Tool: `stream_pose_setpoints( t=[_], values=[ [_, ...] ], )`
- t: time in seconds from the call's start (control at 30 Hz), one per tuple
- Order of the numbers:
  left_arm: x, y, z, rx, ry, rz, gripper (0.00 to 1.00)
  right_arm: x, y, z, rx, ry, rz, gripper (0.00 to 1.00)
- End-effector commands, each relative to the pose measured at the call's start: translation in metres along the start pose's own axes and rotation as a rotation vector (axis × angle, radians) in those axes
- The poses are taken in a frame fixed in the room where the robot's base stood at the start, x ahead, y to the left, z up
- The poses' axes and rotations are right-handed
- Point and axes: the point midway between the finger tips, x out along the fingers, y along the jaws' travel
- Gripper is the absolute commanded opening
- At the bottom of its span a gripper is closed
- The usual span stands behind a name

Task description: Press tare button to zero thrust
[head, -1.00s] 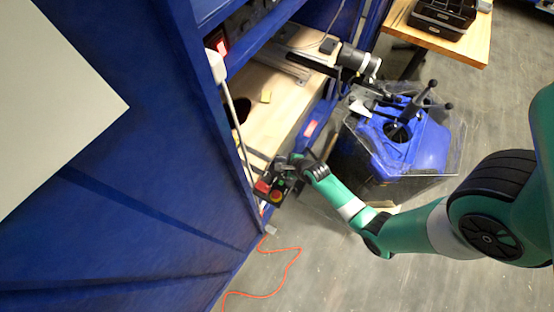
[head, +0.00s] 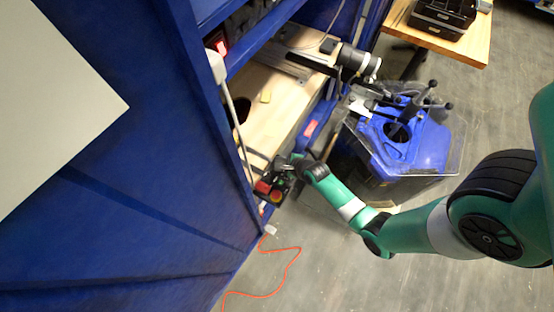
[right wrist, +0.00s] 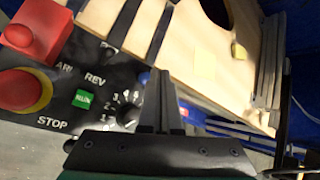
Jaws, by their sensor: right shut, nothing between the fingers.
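A black control panel (head: 271,190) sits at the front edge of the wooden bench. In the right wrist view it carries a red STOP knob (right wrist: 22,90) on a yellow ring, a green button (right wrist: 82,98), a numbered dial (right wrist: 128,113) and REV lettering. A small blue patch (right wrist: 145,78) shows just left of the fingers, partly hidden. I cannot tell whether it is the tare button. My right gripper (head: 284,164) is shut and empty above the panel. In the right wrist view its fingertips (right wrist: 165,74) are together near the dial. My left gripper is not in view.
A blue tank (head: 415,145) with a clear cover stands on the floor to the right. A red block (right wrist: 38,30) rises beside the STOP knob. An orange cable (head: 285,270) lies on the floor.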

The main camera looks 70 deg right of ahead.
Motion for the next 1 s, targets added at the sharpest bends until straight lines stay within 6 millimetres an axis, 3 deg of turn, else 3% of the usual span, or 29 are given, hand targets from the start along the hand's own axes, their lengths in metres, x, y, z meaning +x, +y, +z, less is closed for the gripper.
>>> stream_pose_setpoints(
  t=[1.0],
  values=[
    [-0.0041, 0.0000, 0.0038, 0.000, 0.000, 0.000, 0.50, 0.0063, 0.0047, -0.0047, 0.000, 0.000, 0.001, 0.00]
  ],
)
